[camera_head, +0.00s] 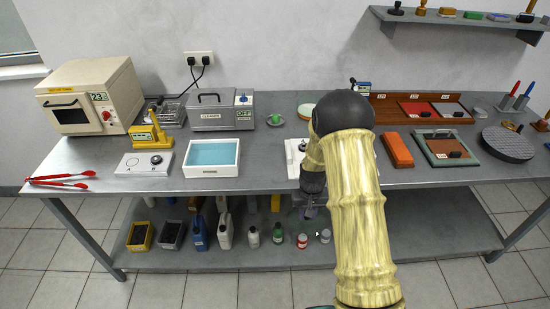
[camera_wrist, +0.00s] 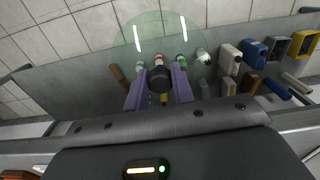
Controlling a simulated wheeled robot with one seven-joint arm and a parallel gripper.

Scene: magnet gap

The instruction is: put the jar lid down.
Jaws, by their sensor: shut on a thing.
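The jar lid (camera_wrist: 160,36) is a clear round disc with a black knob (camera_wrist: 160,78), seen in the wrist view. My gripper (camera_wrist: 159,92) is shut on the knob between its two purple fingers. In the head view my gripper (camera_head: 309,208) hangs by the table's front edge, with the lower shelf behind it. The lid is too faint to make out there. No jar that the lid clearly belongs to can be told; my arm hides part of the tabletop.
The grey table (camera_head: 265,180) has a bare strip between the blue-water tray (camera_head: 211,153) and a white item (camera_head: 293,150) beside my arm. Bottles and bins stand on the lower shelf (camera_head: 420,225). An orange block (camera_head: 397,150) and framed board (camera_head: 446,135) lie right.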

